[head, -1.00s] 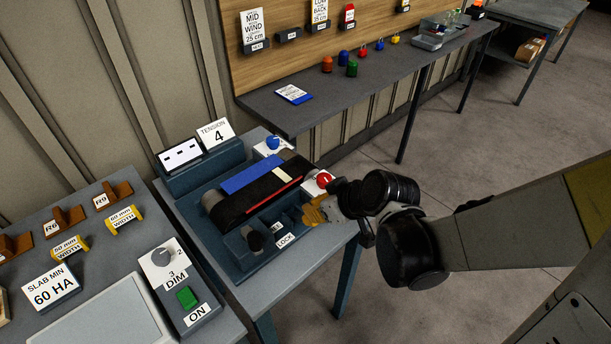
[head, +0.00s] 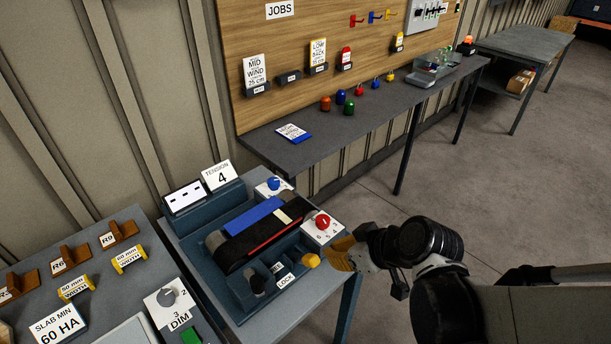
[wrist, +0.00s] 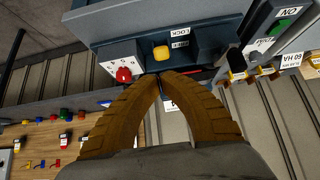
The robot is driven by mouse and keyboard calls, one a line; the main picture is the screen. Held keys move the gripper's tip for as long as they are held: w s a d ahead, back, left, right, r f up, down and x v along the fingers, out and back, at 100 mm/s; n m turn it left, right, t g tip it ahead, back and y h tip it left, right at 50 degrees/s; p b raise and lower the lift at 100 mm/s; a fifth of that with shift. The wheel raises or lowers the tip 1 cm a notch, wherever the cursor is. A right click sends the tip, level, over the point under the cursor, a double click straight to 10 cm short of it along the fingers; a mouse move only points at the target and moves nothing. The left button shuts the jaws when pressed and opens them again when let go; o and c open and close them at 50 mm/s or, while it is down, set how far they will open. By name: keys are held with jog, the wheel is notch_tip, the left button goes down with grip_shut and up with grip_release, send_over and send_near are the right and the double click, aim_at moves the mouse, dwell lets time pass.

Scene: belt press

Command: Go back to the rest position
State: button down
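My gripper (head: 334,256) with ochre fingers hangs at the right front corner of the belt press (head: 205,262). In the wrist view my gripper (wrist: 160,77) has its two curved fingertips together, with nothing seen between them. The yellow knob (head: 311,261) by the LOCK label is just left of the fingers, and a small gap shows between them. In the wrist view the yellow knob (wrist: 161,53) is beyond the fingertips. The red knob (head: 322,222) sits on a white dial plate behind it. The black belt (head: 240,245) lies across the press.
A TENSION 4 sign (head: 218,175) and a blue knob (head: 274,184) stand at the back of the press. A left table (head: 125,290) holds brown blocks and a DIM dial. A long shelf (head: 300,150) with small colored pieces runs along the wall. Open floor (head: 480,190) lies to the right.

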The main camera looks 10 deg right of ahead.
dwell(0.4)
jog(key=s+d+r+m+h+b, duration=0.4)
jog(key=s+d+m+b, duration=0.1)
jog(key=m, duration=0.1)
jog(key=shift+s+d+r+m+h, duration=0.25)
jog(key=shift+d+m+h, duration=0.05)
jog(key=shift+d+m, duration=0.1)
